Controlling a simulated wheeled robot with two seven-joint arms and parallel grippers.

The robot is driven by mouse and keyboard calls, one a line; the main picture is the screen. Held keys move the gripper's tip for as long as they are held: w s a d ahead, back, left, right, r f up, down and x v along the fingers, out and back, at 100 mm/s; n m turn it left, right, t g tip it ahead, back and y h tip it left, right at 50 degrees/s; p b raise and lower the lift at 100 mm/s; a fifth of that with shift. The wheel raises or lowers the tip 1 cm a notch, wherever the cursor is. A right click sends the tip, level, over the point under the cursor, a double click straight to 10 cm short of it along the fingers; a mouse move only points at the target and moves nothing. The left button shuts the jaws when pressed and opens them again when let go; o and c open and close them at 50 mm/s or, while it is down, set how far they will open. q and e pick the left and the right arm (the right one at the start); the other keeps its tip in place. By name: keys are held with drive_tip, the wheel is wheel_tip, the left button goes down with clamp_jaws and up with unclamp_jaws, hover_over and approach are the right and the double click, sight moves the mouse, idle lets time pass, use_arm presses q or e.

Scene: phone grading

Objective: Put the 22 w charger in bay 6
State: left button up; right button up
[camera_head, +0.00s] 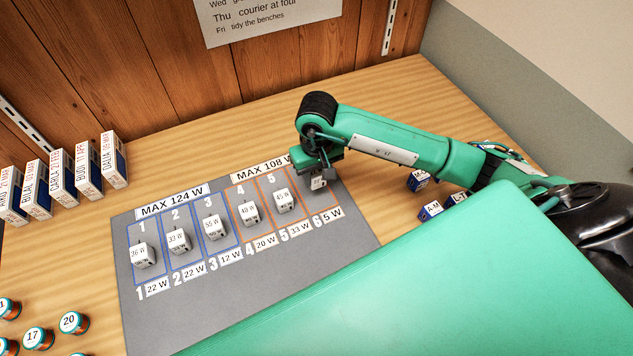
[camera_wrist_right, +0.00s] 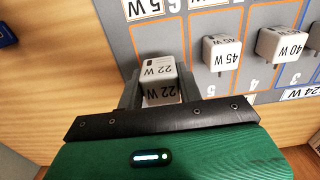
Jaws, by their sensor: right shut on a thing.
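The white 22 W charger (camera_wrist_right: 160,80) is between the fingers of my right gripper (camera_wrist_right: 158,88), which is shut on it. In the head view the right gripper (camera_head: 318,174) holds the charger (camera_head: 318,183) at the upper part of bay 6 (camera_head: 322,202), the rightmost orange-outlined bay on the grey board (camera_head: 230,290). I cannot tell whether the charger touches the board. Bay 6 has a 5 W label (camera_head: 333,214) below it, and no other charger shows in it. My left gripper is not in view.
Bays 1 to 5 each hold a white charger, the nearest being the 45 W one (camera_head: 284,201) in bay 5. Small blue-and-white boxes (camera_head: 430,211) lie right of the board. Upright boxes (camera_head: 113,160) and round numbered pots (camera_head: 74,322) stand at the left.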

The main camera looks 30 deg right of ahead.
sight(317, 186)
drive_tip(key=shift+f, duration=0.65)
wheel_tip(317, 186, down, 3)
drive_tip(key=shift+f+p, duration=0.1)
drive_tip(key=shift+p, duration=0.25)
drive_tip(key=shift+f, duration=0.25)
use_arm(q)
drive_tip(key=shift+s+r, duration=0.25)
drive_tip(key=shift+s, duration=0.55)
use_arm(e)
drive_tip(key=shift+f, duration=0.15)
drive_tip(key=o, duration=1)
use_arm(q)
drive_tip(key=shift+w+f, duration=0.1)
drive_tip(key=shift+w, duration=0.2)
